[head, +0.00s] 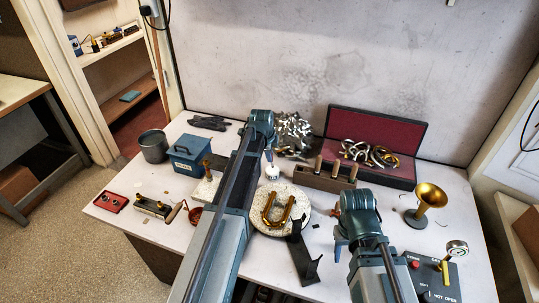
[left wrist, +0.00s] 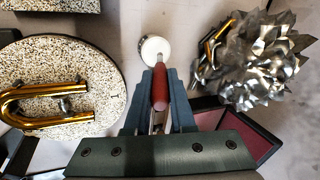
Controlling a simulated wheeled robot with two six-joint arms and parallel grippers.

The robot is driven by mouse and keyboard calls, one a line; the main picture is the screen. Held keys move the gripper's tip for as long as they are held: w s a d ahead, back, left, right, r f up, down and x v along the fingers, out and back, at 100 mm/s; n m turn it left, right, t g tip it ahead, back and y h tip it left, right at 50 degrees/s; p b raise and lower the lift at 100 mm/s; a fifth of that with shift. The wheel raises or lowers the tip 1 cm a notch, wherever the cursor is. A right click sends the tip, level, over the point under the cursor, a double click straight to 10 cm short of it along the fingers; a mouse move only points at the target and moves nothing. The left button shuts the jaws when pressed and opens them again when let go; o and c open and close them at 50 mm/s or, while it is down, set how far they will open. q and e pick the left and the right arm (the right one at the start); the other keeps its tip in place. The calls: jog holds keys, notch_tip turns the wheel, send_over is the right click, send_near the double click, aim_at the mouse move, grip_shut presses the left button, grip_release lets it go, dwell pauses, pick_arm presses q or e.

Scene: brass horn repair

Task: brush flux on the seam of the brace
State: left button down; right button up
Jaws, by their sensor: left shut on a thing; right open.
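A bent brass tube (head: 277,210) lies as a U on a round speckled slab (head: 300,232); both also show at the left of the left wrist view. A small silvery brace (left wrist: 66,105) sits between its legs; its seam is too small to make out. My left gripper (left wrist: 160,100) is shut on a red-handled brush (left wrist: 160,85), which points at a small white pot (left wrist: 155,48). The brush's tip is at the pot's mouth; I cannot tell whether it is inside. The pot also shows in the head view (head: 272,173). My right gripper (head: 340,243) is open and empty, right of the slab.
A silvery crumpled heap (head: 293,132) and a red-lined case (head: 370,122) stand behind. A wooden tool block (head: 322,177), a black stand (head: 303,262) and a brass bell (head: 430,197) are near my right arm. A blue box (head: 190,155) stands left.

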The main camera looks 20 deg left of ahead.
pick_arm(q)
jog(key=shift+f+b, duration=0.55)
dwell(1.9)
notch_tip(320, 180, up, 7)
jog(key=p, duration=0.7)
dwell(0.6)
notch_tip(320, 180, down, 5)
jog(key=b, duration=0.4)
jog(key=shift+r+b, duration=0.1)
jog(key=shift+b, duration=0.3)
jog(key=shift+r, duration=0.1)
jog(key=s+d+r+g+h+p, duration=0.1)
jog(key=s+d+r+p, duration=0.3)
jog(key=s, duration=0.3)
jog(key=s+d+r+g+h+p, duration=0.1)
jog(key=s+d+r+h+p, duration=0.1)
jog(key=s, duration=0.6)
jog(key=shift+s+d+r+p, duration=0.3)
jog(key=shift+d+r+p, duration=0.55)
jog(key=shift+d+p, duration=0.2)
